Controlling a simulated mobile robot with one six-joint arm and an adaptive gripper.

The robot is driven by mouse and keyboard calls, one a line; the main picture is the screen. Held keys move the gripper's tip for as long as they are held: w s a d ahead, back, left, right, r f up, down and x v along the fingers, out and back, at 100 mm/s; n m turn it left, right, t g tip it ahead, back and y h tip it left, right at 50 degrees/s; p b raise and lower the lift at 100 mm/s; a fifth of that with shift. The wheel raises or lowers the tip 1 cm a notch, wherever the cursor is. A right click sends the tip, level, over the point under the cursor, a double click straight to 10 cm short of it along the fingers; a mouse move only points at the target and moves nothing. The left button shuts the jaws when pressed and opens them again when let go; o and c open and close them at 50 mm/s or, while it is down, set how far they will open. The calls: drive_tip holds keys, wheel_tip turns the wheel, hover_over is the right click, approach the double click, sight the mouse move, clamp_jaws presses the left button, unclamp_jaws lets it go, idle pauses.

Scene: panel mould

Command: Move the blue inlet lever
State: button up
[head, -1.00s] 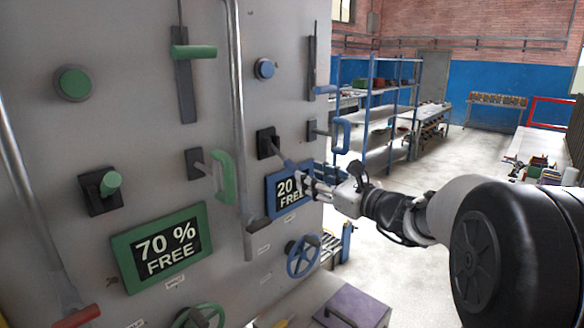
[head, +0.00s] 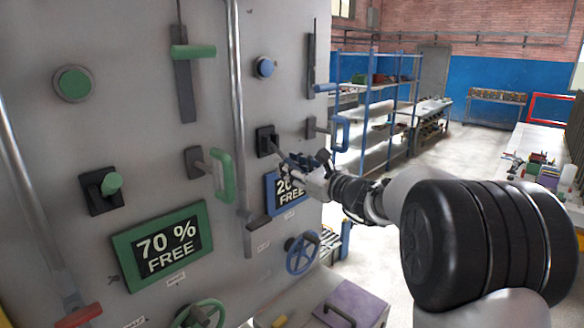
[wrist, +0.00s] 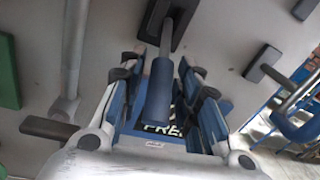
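The blue inlet lever (wrist: 158,88) sticks out from a dark square mount (head: 267,141) on the grey panel. In the wrist view its blue grip lies between the two fingers of my gripper (wrist: 163,62). The fingers stand apart, one on each side of the grip, with a visible gap on each side. In the head view my gripper (head: 292,167) is at the lever, and it hides most of the blue grip. Behind and below is the blue-framed "FREE" display (head: 290,194), partly covered by my gripper.
A vertical metal pipe (head: 238,110) with a dark-ended handle runs left of the lever. A blue pull handle (head: 341,133) is to the right, and a blue handwheel (head: 302,254) is below. Green controls and a "70 % FREE" display (head: 162,246) fill the left.

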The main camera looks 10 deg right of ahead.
clamp_jaws()
idle(0.3)
